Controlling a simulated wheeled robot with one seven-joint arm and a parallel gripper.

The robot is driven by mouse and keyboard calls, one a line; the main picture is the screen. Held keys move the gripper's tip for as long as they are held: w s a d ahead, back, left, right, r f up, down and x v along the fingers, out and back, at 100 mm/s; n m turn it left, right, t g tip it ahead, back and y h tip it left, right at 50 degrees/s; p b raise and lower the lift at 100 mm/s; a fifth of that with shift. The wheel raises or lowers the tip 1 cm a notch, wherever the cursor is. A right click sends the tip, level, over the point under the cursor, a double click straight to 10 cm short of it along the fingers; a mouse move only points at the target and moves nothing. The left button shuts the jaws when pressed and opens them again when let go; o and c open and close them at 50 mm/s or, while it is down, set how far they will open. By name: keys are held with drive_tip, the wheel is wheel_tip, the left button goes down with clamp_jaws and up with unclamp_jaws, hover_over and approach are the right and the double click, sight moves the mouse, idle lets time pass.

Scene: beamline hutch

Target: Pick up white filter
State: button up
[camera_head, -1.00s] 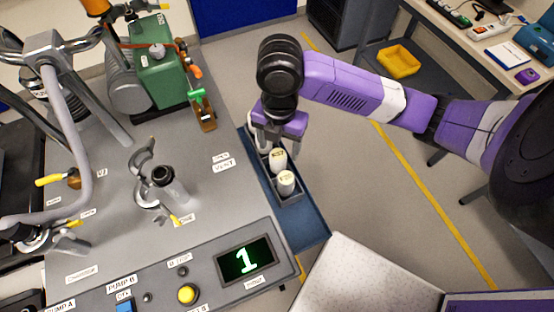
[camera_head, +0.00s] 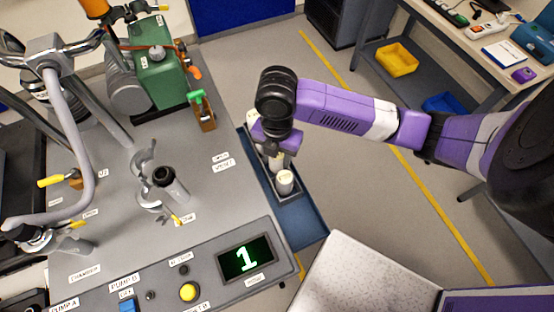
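White filters stand in a narrow dark tray (camera_head: 297,194) on the blue shelf at the bench's right side. The nearest white filter (camera_head: 285,182) is upright and in clear view. Another white filter (camera_head: 276,161) stands just behind it, partly covered by my gripper (camera_head: 274,154). My gripper points down over the tray at this second filter. Its fingers are mostly hidden by its purple body, so I cannot tell whether they touch or hold the filter.
The grey bench (camera_head: 120,235) with pumps, valves and a display (camera_head: 246,259) reading 1 lies left of the tray. A white-topped surface (camera_head: 365,280) is at the bottom right. A yellow bin (camera_head: 397,60) sits on a shelf further back. Open floor lies right of the tray.

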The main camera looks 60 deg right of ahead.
clamp_jaws()
drive_tip(key=shift+r, duration=0.15)
wheel_tip(320, 180, up, 20)
drive_tip(key=p, duration=0.1)
idle(0.7)
